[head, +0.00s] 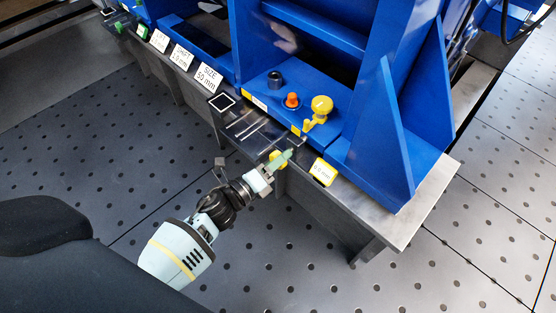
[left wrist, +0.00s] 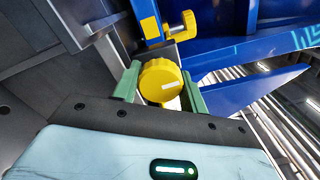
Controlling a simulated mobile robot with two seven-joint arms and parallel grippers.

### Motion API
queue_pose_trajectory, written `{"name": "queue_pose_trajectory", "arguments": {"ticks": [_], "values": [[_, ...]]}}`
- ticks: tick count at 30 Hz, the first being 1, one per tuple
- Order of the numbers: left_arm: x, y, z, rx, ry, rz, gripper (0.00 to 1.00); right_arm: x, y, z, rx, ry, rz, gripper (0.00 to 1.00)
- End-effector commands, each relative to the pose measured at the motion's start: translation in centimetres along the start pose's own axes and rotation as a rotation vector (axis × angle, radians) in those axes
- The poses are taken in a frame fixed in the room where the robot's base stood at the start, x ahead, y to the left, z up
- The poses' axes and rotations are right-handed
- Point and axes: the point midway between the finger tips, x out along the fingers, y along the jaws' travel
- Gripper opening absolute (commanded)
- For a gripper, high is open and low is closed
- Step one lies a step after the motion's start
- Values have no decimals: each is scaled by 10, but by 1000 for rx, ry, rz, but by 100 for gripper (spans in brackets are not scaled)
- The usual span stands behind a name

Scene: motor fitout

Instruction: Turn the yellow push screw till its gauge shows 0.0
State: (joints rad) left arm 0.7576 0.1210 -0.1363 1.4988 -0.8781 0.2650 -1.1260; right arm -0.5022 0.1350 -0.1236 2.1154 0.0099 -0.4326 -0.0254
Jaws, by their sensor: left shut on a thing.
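The yellow push screw (head: 277,158) has a round knob on the front side of the grey bench edge. In the left wrist view its knob (left wrist: 160,80) faces me, with a white mark on its face. My left gripper (head: 280,161) has its green fingers on either side of the knob and is shut on it; the fingers (left wrist: 161,86) also show in the left wrist view. The gauge (head: 323,172) is a small yellow-edged plate right of the knob; its small text seems to read 0.0 mm, but the digits are not sharp. My right gripper is out of view.
A blue machine frame (head: 370,110) rises behind the bench. A yellow knobbed part (head: 320,108), an orange cap (head: 292,100) and a dark cap (head: 274,79) stand on its base. White label plates, one a size card (head: 208,77), line the edge leftward. The floor in front is clear.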

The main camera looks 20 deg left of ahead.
Motion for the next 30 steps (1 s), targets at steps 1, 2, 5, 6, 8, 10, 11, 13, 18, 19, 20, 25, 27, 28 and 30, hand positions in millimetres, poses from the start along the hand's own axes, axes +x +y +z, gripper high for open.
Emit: {"name": "queue_pose_trajectory", "arguments": {"ticks": [1, 2, 5, 6, 8, 10, 11, 13, 18, 19, 20, 25, 27, 28, 30], "values": [[0, 1, 0, 16, 0, 2, 20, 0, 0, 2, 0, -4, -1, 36], [0, 1, 0, 25, 0, 2, 20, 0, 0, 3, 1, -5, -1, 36], [-1, 1, 0, 44, 0, 2, 20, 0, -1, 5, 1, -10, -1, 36], [-1, 1, 0, 50, 0, 2, 20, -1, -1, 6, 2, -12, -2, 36], [-1, 1, 0, 56, 0, 2, 20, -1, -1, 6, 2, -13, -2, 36], [-1, 1, 0, 60, 0, 2, 20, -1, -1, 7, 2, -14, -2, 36], [-1, 1, 0, 61, 0, 2, 20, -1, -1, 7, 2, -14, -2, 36], [-1, 1, 0, 62, 0, 2, 20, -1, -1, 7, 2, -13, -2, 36], [-1, 1, 0, 61, 0, 2, 20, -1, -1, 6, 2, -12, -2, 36], [-1, 1, 0, 61, 0, 2, 20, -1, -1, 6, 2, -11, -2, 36], [-1, 1, 0, 60, 0, 2, 20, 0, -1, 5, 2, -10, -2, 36], [0, 1, 0, 60, 0, 2, 64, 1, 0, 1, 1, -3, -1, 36], [0, 1, 0, 60, 0, 2, 65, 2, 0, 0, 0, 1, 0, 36], [0, 1, 0, 59, 0, 1, 65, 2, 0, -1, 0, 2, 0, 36], [0, 0, 0, 59, 0, 1, 65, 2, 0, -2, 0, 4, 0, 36]]}}
